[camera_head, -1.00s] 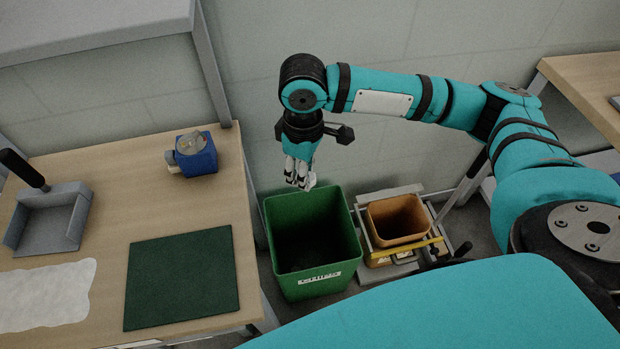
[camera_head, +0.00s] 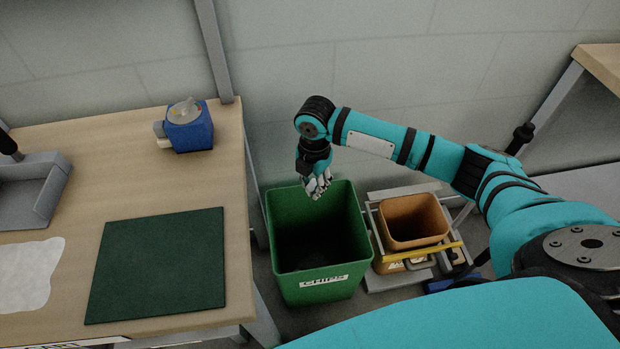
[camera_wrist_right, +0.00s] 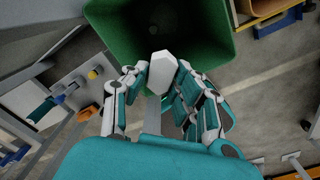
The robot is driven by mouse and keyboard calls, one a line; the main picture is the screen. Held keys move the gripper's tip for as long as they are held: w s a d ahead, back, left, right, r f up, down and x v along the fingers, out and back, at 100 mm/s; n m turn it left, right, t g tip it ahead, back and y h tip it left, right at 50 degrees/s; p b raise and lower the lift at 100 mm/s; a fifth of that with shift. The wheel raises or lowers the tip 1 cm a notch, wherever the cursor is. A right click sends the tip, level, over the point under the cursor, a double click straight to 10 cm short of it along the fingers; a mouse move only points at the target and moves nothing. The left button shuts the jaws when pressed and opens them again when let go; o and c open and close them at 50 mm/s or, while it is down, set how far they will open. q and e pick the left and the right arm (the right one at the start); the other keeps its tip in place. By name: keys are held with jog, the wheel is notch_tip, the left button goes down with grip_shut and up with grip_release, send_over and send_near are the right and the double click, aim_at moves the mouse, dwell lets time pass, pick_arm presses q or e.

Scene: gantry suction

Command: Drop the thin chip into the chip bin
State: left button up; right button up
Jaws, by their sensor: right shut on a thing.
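The chip bin (camera_head: 283,270) is an open green bin with a white label, standing on the floor right of the workbench. My right gripper (camera_head: 318,190) hangs over the bin's far part, fingers pointing down. In the right wrist view, the gripper's fingers (camera_wrist_right: 161,80) are closed around a thin, pale, angular chip (camera_wrist_right: 161,66), and the green bin (camera_wrist_right: 215,52) opens beyond it. The chip is hard to tell from the pale fingertips in the head view. My left gripper is not in view.
A workbench (camera_head: 170,190) at left carries a green mat (camera_head: 160,262), a blue device (camera_head: 188,128), a grey tray (camera_head: 30,195) and a white sheet (camera_head: 25,275). An orange bin (camera_head: 412,222) stands in a frame right of the green bin.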

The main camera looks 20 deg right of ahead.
pick_arm(q)
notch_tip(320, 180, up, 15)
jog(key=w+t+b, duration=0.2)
jog(key=b, duration=0.8)
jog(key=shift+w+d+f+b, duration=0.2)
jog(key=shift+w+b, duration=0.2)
pick_arm(e)
jog(key=d+f+n, duration=0.3)
jog(key=f+n, duration=0.4)
jog(key=f, duration=1.1)
jog(key=shift+n, duration=0.3)
jog(key=shift+f, duration=0.1)
jog(key=o, duration=0.9)
